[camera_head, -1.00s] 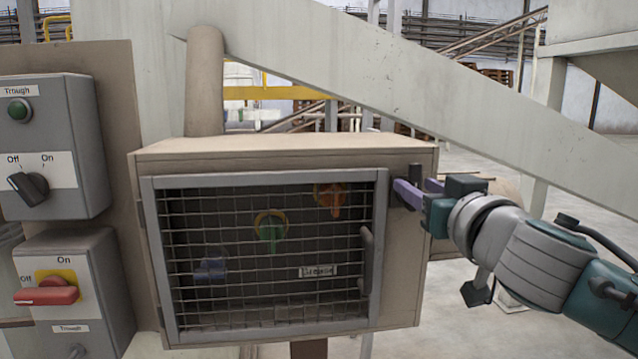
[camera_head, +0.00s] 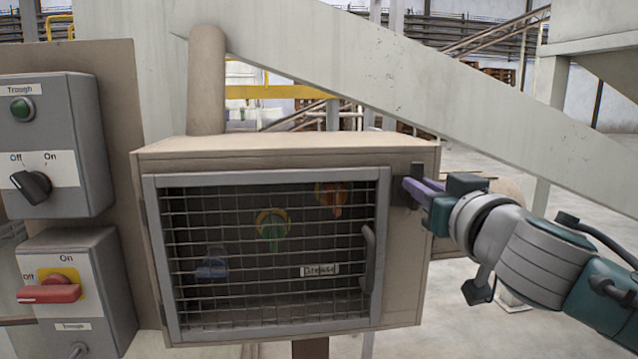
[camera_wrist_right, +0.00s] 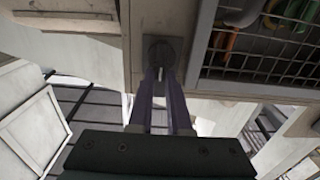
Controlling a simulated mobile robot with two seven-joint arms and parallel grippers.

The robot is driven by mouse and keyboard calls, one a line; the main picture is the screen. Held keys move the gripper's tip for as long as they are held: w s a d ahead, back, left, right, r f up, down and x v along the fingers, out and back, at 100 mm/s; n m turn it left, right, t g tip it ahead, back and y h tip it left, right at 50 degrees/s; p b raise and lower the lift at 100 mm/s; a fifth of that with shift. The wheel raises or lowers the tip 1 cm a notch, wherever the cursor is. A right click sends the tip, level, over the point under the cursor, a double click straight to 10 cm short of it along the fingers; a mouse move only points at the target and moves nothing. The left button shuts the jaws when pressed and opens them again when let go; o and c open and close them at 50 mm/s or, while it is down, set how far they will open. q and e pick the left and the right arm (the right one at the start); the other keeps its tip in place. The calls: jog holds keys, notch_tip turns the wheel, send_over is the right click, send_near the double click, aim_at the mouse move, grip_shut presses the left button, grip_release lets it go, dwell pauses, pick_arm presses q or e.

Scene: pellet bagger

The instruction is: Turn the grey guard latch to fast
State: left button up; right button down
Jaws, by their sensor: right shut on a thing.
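The grey guard latch (camera_wrist_right: 161,52) sits on the beige box front, beside the mesh guard door. In the head view it shows as a dark plate (camera_head: 399,188) at the box's upper right, partly hidden by my gripper. My right gripper (camera_head: 410,187) has its purple fingers at the latch. In the right wrist view the fingers (camera_wrist_right: 161,80) are close together on the latch's small pale lever. The mesh guard door (camera_head: 265,179) looks closed against the box. My left gripper is not in view.
The guard door has a dark handle (camera_head: 368,258) on its right side. Behind the mesh are blue, green and orange valves. Grey switch boxes (camera_head: 88,150) stand at the left. A pale sloping beam (camera_head: 400,85) passes above the box.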

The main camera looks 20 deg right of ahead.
jog(key=shift+a+n, duration=0.1)
jog(key=shift+n, duration=0.2)
jog(key=n, duration=0.6)
jog(key=a+n, duration=0.1)
jog(key=n, duration=0.2)
jog(key=shift+w+a+f, duration=0.1)
jog(key=shift+w+f, duration=0.1)
jog(key=shift+f, duration=0.1)
jog(key=n, duration=0.4)
jog(key=shift+a+f+n, duration=0.15)
jog(key=shift+f+n, duration=0.4)
jog(key=shift+n, duration=1.55)
jog(key=c, duration=0.9)
grip_release()
jog(key=shift+o, duration=0.2)
